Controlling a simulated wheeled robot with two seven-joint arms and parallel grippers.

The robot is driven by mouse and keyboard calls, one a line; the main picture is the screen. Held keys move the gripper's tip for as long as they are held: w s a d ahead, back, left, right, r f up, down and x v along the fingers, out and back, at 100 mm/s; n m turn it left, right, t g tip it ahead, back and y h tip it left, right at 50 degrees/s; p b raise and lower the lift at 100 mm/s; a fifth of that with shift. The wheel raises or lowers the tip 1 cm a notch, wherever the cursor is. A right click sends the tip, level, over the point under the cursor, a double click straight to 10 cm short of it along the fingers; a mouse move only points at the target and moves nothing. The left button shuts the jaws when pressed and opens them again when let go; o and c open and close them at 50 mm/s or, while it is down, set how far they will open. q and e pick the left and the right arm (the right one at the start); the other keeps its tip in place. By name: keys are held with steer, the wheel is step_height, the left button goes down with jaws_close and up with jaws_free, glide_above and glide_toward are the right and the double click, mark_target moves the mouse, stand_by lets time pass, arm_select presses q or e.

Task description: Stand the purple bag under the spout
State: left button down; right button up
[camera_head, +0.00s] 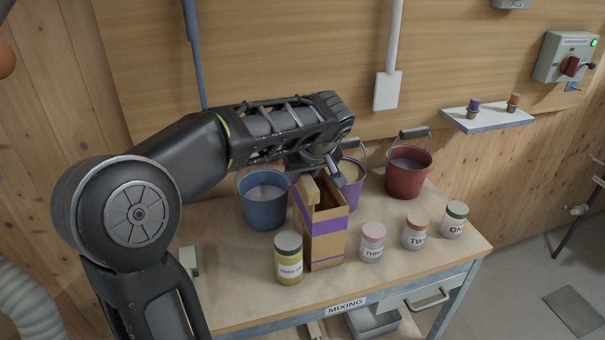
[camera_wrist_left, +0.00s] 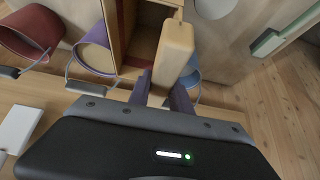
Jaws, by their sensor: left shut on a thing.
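The purple bag (camera_head: 327,247) is a tall tan bag with purple bands and an open top. It is upright near the front middle of the table, between the yellow jar and the pink-lidded jar. I cannot tell if its base touches the table. I cannot make out a spout. My right gripper is not in view.
Blue (camera_head: 263,205), purple (camera_head: 353,183) and red (camera_head: 408,173) buckets stand behind. A yellow jar (camera_head: 288,262) is left of the bag; pink-lidded (camera_head: 372,245), orange-lidded (camera_head: 415,233) and green-lidded (camera_head: 454,220) jars are right. The table (camera_head: 235,290) is clear at front left.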

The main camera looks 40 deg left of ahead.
arm_select(q)
steer(key=shift+f, duration=0.25)
steer(key=shift+f+b, duration=0.1)
steer(key=shift+b, duration=0.2)
steer(key=c, duration=1.2)
jaws_free()
steer(key=shift+o, duration=0.2)
steer(key=shift+r+p, duration=0.3)
steer(key=shift+p, duration=0.05)
steer(key=b+v, duration=0.1)
steer(key=v, duration=1.1)
steer(key=shift+f+b, duration=0.1)
steer(key=shift+b, duration=0.2)
